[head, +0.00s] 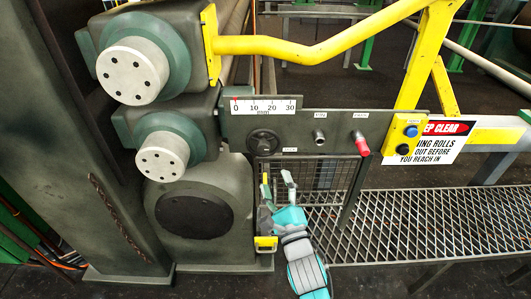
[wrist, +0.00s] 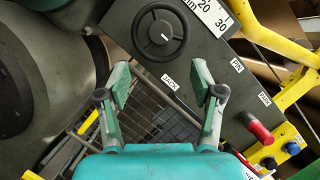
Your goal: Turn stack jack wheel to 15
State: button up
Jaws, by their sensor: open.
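The jack wheel (head: 264,141) is a small black handwheel on the dark panel, with a JACK label below it to the right. In the wrist view the wheel (wrist: 160,32) lies beyond the fingertips, at the upper middle, with its spokes and a pale mark on its hub visible. The mm scale (head: 263,105) above it runs from 0 to 30, and a red pointer (head: 236,99) stands at 0. My gripper (head: 277,182) is below the wheel, apart from it. In the wrist view my gripper (wrist: 160,76) has its fingers spread and nothing between them.
A pin knob (head: 320,137) and a red handle (head: 361,143) sit on the panel right of the wheel. A yellow button box (head: 405,134) is at the panel's right end. Large rolls (head: 133,70) stand to the left. A yellow rail (head: 320,47) crosses above, and mesh (head: 430,215) lies below right.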

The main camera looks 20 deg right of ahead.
aim_at(265, 151)
jog(key=x, duration=1)
jog(key=shift+w, duration=0.2)
jog(key=c, duration=1.1)
